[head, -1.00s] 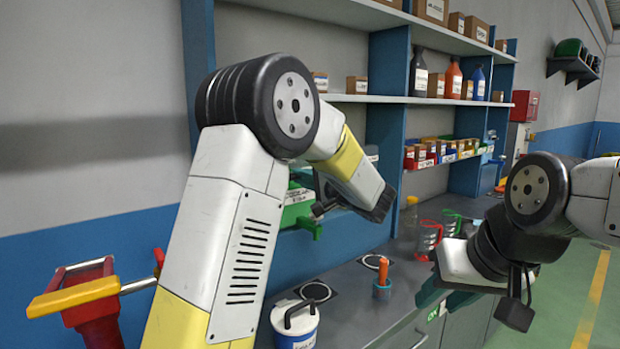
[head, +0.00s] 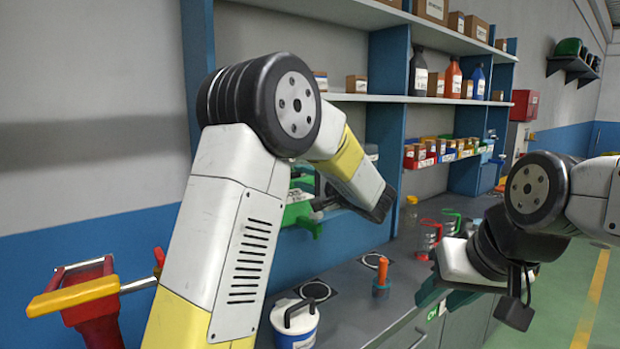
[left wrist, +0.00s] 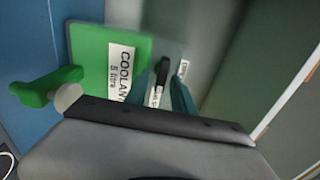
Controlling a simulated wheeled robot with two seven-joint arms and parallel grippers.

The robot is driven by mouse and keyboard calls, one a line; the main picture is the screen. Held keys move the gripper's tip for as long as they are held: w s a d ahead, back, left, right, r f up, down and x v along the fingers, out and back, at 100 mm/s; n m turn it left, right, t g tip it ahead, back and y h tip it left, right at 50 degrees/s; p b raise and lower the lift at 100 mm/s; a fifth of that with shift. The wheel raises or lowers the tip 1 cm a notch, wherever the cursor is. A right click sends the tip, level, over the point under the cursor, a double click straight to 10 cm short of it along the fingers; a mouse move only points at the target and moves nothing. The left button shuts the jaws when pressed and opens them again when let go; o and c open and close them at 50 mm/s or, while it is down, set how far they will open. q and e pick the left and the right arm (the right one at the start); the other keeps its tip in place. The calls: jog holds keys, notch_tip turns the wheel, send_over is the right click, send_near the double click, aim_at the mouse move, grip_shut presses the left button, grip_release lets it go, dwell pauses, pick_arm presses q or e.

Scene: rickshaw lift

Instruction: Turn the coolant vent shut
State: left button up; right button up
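A green container (left wrist: 95,58) with a white "COOLANT 5 litre" label fills the upper left of the left wrist view; partly hidden behind my left arm, it also shows in the head view (head: 297,212). A green tap (left wrist: 45,88) sticks out on its left side. A black upright part (left wrist: 163,76), perhaps the vent, stands beside the label. My left gripper (left wrist: 162,90) has its two teal fingers apart, with the black part seen between them; I cannot tell if they touch it. My right gripper (head: 442,300) is over the bench front, its finger gap unclear.
The grey bench (head: 345,300) holds a blue-white canister (head: 294,325), an orange-handled tool (head: 381,277) and red and green clamp-like items (head: 430,238). Shelves (head: 440,100) with bottles and bins stand behind. A red piece with a yellow bar (head: 75,297) is at the left.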

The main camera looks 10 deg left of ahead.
dwell(0.3)
pick_arm(q)
jog(key=v, duration=0.7)
jog(key=shift+s+d, duration=0.3)
jog(key=shift+a+r, duration=0.1)
jog(key=s+a+f+n+g+h, duration=0.2)
jog(key=s+a+f+g+h, duration=0.15)
jog(key=s+a, duration=0.4)
jog(key=s+a+f+n+g+h, duration=0.2)
jog(key=s+a+f+g, duration=0.25)
jog(key=s+a, duration=0.35)
jog(key=s+d+n+h, duration=0.2)
jog(key=s+d+h, duration=0.2)
jog(key=s, duration=0.3)
jog(key=s+d+n+t+h, duration=0.1)
jog(key=s+d+n+h, duration=0.1)
jog(key=s+d+h, duration=0.2)
jog(key=s+h, duration=0.1)
jog(key=s, duration=0.2)
jog(key=shift+f+n, duration=0.3)
jog(key=shift+f, duration=0.1)
